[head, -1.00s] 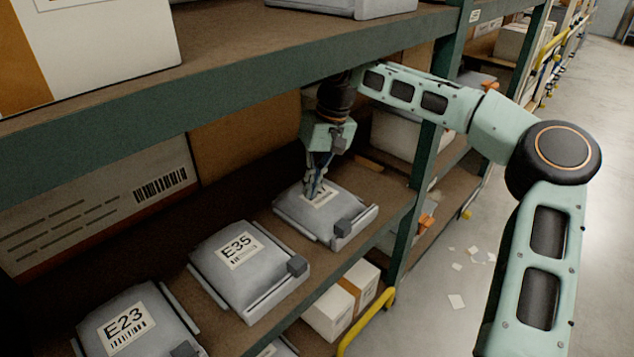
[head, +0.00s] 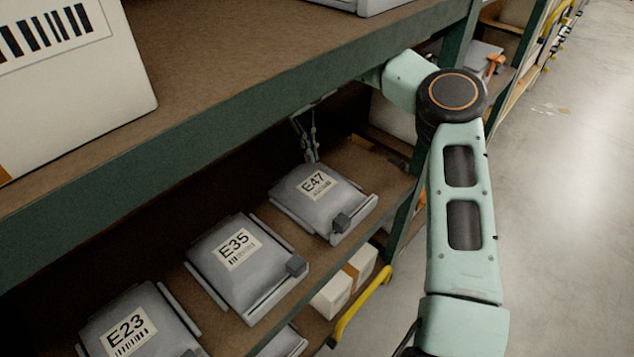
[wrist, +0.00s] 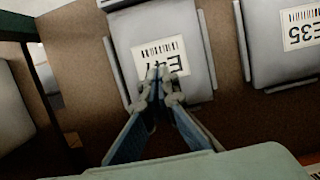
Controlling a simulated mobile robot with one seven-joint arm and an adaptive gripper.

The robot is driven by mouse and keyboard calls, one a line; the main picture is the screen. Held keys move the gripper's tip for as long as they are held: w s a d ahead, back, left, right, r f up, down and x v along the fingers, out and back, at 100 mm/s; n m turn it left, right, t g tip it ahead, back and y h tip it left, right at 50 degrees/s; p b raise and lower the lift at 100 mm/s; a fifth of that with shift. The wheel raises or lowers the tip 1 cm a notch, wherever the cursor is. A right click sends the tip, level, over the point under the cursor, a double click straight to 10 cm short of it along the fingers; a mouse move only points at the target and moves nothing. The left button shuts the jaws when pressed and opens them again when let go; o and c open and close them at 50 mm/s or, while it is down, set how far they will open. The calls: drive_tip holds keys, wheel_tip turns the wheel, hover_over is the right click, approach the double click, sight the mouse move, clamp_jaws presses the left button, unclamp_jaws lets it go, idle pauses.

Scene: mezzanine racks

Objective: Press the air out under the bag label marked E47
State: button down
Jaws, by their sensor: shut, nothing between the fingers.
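The grey bag marked E47 (head: 335,215) lies on the middle shelf, at the right end of a row of bags. My gripper (head: 313,158) is shut and empty, fingers pointing down by the bag's back edge. In the wrist view the fingertips (wrist: 160,75) overlap the near edge of the E47 label (wrist: 160,58) and hide a little of it. Whether they touch the bag I cannot tell.
Bags E35 (head: 240,265) and E23 (head: 130,330) lie to the left on the same shelf. The upper shelf's green beam (head: 230,130) runs close above my arm. A green upright (head: 398,215) stands right of E47. White boxes (head: 345,288) sit below.

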sight(318, 185)
drive_tip(key=shift+w+a+r, duration=0.1)
drive_tip(key=shift+r, duration=0.1)
drive_tip(key=shift+b+x, duration=2.2)
drive_tip(key=shift+x, duration=1.35)
